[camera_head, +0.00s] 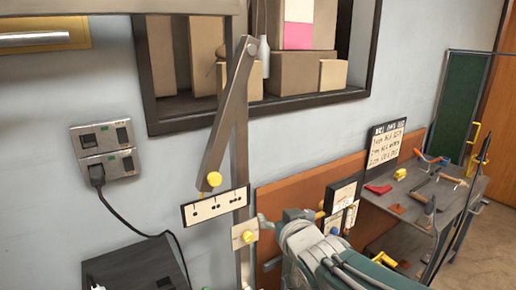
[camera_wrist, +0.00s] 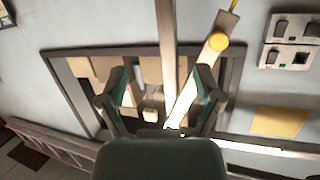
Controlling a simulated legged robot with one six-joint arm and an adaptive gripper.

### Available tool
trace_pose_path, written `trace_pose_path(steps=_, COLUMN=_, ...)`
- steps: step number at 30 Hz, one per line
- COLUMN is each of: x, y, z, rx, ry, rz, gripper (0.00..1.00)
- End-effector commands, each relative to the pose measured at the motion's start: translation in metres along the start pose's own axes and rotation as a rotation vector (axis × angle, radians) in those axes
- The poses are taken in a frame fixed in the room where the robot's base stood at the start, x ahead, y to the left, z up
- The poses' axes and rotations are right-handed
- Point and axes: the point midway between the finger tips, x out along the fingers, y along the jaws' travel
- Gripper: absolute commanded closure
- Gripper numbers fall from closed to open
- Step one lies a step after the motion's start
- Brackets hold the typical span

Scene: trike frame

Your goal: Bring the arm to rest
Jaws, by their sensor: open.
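My gripper (camera_wrist: 160,82) is open in the wrist view, its two dark teal fingers spread with nothing held between them. In the head view my arm (camera_head: 325,258) reaches in from the bottom edge, with the gripper end by the wall-side post. A grey slanted lever (camera_head: 228,118) with a yellow knob (camera_head: 214,179) hangs from the upright post (camera_head: 240,150). The lever's knob also shows in the wrist view (camera_wrist: 218,41), up and right of the fingers.
A wall shelf (camera_head: 160,128) with cardboard boxes is behind the post. Wall sockets (camera_head: 104,137) with a plugged black cable are left. A workbench (camera_head: 400,203) with tools and a black sign (camera_head: 386,143) stand right. A dark box (camera_head: 140,268) is at lower left.

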Motion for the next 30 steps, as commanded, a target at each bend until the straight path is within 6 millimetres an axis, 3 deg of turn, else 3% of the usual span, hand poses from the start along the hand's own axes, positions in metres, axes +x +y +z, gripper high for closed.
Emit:
trace_pose_path(steps=3, x=-0.03, y=0.029, z=0.014, rx=0.006, ry=-0.116, rz=0.11, gripper=0.16)
trace_pose_path(steps=9, x=-0.088, y=0.059, z=0.05, rx=0.037, ry=-0.343, rz=0.241, gripper=0.16)
trace_pose_path(steps=13, x=-0.13, y=0.068, z=0.076, rx=0.07, ry=-0.495, rz=0.288, gripper=0.16)
trace_pose_path(steps=18, x=-0.182, y=0.064, z=0.108, rx=0.118, ry=-0.683, rz=0.302, gripper=0.16)
trace_pose_path(steps=24, x=-0.213, y=0.056, z=0.128, rx=0.149, ry=-0.798, rz=0.287, gripper=0.16)
trace_pose_path(steps=30, x=-0.216, y=0.055, z=0.129, rx=0.151, ry=-0.81, rz=0.284, gripper=0.16)
